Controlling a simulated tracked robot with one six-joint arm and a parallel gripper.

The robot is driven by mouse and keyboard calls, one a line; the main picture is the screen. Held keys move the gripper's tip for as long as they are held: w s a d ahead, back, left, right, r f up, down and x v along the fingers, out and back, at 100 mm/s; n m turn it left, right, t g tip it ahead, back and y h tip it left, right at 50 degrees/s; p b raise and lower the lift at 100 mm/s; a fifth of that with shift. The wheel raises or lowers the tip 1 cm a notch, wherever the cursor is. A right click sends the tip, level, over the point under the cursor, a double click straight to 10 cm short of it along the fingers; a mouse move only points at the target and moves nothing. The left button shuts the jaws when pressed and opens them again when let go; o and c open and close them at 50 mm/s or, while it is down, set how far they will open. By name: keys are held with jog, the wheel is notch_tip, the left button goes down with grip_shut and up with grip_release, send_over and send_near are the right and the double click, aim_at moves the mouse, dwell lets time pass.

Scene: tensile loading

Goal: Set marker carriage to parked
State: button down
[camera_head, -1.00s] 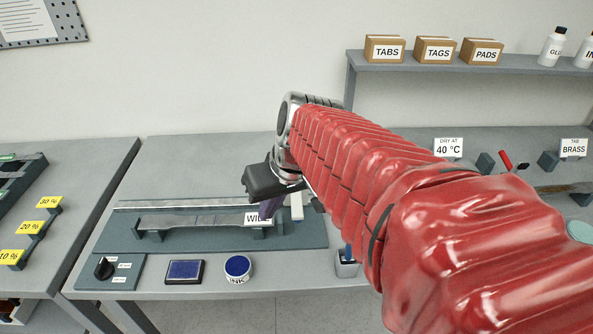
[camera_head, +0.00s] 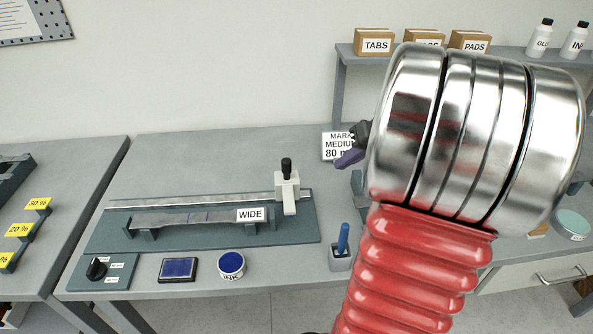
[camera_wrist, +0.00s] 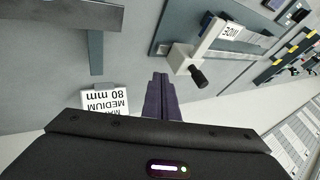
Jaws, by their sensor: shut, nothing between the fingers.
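The marker carriage (camera_head: 287,190) is a white block with a black knob on top. It sits near the right end of a metal rail (camera_head: 200,200) on a grey-green base plate. In the wrist view the carriage (camera_wrist: 186,60) is at upper right, its black knob pointing toward lower right. My gripper (camera_head: 350,158) is right of the carriage in the head view, apart from it, above the bench. Its purple fingers (camera_wrist: 161,92) are closed together with nothing between them. My arm hides much of the right of the bench.
A strip labelled WIDE (camera_head: 250,215) lies on supports before the rail. A dial (camera_head: 97,268), ink pad (camera_head: 178,269), ink pot (camera_head: 231,264) and blue pen holder (camera_head: 341,258) stand in front. A "MEDIUM 80 mm" sign (camera_head: 338,147) stands near my gripper.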

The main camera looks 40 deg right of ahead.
aim_at(288, 189)
jog(key=shift+f, duration=0.1)
dwell(0.3)
jog(key=x, duration=0.3)
jog(key=a+x, duration=0.1)
jog(key=x, duration=0.3)
jog(key=r+x, duration=0.1)
jog(key=x, duration=0.3)
jog(key=shift+w+a, duration=0.8)
jog(key=shift+a, duration=0.2)
